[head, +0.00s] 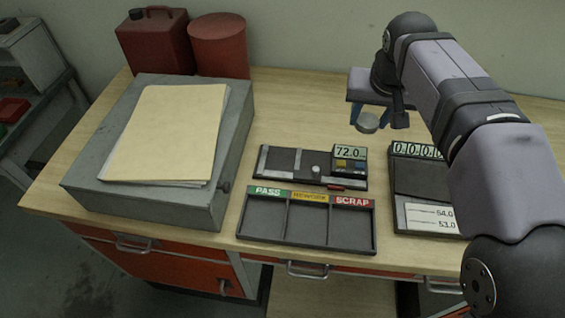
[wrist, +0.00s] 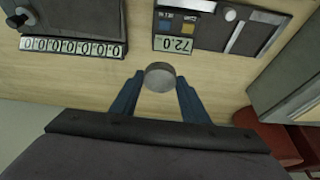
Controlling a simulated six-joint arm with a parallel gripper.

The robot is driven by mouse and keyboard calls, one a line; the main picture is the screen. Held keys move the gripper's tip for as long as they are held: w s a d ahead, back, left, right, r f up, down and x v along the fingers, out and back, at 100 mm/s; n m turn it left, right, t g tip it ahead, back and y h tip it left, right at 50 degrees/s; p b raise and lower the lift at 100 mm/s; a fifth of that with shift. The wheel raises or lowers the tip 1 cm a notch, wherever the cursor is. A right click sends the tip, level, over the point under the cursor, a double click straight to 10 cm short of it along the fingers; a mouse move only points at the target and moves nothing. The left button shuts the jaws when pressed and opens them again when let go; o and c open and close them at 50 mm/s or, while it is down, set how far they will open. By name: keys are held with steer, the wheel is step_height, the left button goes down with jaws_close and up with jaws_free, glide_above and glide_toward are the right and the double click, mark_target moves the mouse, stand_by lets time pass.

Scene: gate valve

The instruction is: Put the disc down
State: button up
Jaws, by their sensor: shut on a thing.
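A small round grey disc (head: 367,122) is held between the two blue fingers of my gripper (head: 369,117), above the back part of the bench. In the wrist view the disc (wrist: 160,77) sits between the fingertips of my gripper (wrist: 159,82), which is shut on it. A black tray (head: 306,222) with three compartments labelled PASS, REWORK and SCRAP lies near the bench's front edge. Behind it is a gauge (head: 312,167) with a display reading 72.0; its display shows in the wrist view (wrist: 173,44). The disc is apart from both.
A scale-like device (head: 418,178) with a row of zeros stands right of the gauge, partly behind my arm. A grey box (head: 160,200) with papers fills the left. A red can (head: 155,42) and red canister (head: 218,45) stand at the back. Bare wood (head: 290,110) lies between.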

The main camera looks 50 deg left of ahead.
steer(key=s+a+n+g+y+b, duration=0.1)
steer(key=s+a+n+g+b, duration=0.3)
steer(key=s+a+n, duration=0.6)
steer(key=shift+s+a+f+n+g, duration=0.35)
steer(key=shift+s+n, duration=1.05)
steer(key=shift+s, duration=0.9)
steer(key=shift+f+b, duration=3.75)
steer(key=shift+f, duration=1.15)
steer(key=shift+f, duration=0.15)
steer(key=o, duration=1.2)
